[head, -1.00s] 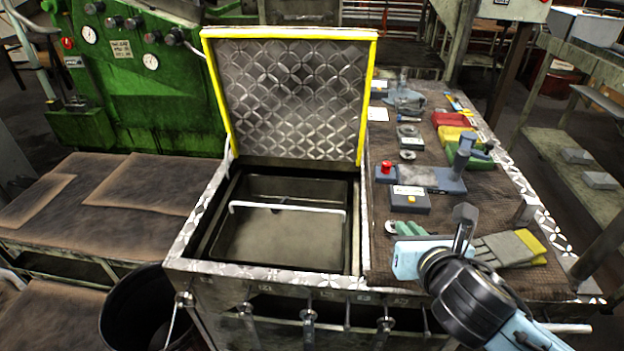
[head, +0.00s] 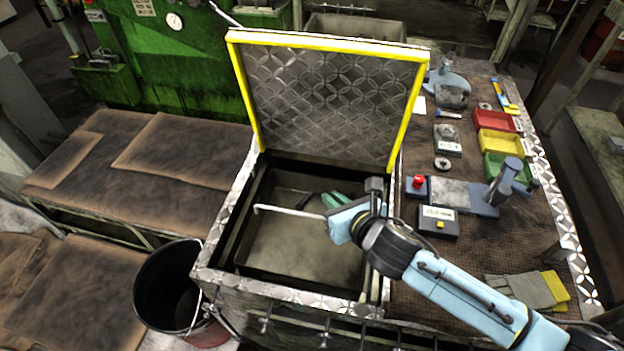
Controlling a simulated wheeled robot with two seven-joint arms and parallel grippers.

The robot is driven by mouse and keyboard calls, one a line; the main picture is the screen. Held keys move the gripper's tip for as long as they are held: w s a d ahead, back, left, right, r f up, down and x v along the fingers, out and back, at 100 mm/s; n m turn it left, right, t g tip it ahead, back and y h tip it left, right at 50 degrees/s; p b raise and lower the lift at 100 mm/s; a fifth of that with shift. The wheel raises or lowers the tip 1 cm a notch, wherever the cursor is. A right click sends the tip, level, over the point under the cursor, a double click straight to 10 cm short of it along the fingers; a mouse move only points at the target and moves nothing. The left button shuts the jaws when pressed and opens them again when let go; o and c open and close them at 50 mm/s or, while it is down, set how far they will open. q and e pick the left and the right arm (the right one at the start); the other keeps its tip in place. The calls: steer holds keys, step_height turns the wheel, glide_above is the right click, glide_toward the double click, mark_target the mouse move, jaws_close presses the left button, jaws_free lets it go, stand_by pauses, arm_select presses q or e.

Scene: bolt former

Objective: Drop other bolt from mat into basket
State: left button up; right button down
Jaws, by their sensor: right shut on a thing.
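The basket (head: 262,262) is a dark rectangular tray with a pale bar handle (head: 285,210), set inside an open box. My right gripper (head: 332,201) is over the basket, reaching in from the right across the box's edge. Its green-tipped fingers are shut on a small dark piece, which looks like the bolt (head: 306,200); the fingers partly hide it. I cannot tell its exact height above the basket floor. The mat (head: 480,252) is the brown textured surface at right, and no loose bolt is clear on it. My left gripper is not in view.
The box's lid (head: 325,105), yellow-edged, stands open behind the basket. Red, yellow and green bins (head: 498,143), a control box with a red button (head: 418,182) and gloves (head: 525,290) lie on the right worktop. A black bucket (head: 170,290) stands at lower left.

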arm_select(q)
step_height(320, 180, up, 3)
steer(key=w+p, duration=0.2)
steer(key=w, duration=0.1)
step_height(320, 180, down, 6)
steer(key=b, duration=0.6)
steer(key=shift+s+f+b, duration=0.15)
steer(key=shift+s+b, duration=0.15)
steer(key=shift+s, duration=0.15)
arm_select(e)
steer(key=a+f+n+g+y, duration=0.1)
steer(key=a+f+n, duration=0.1)
steer(key=a+f, duration=0.2)
steer(key=shift+s+a+f+y, duration=0.25)
steer(key=shift+a+f+y, duration=0.15)
steer(key=shift+f, duration=0.7)
steer(key=c, duration=1.5)
jaws_free()
steer(key=shift+o, duration=0.2)
steer(key=shift+s+d, duration=0.1)
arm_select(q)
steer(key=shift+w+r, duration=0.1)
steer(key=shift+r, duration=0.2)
arm_select(e)
steer(key=v, duration=1.3)
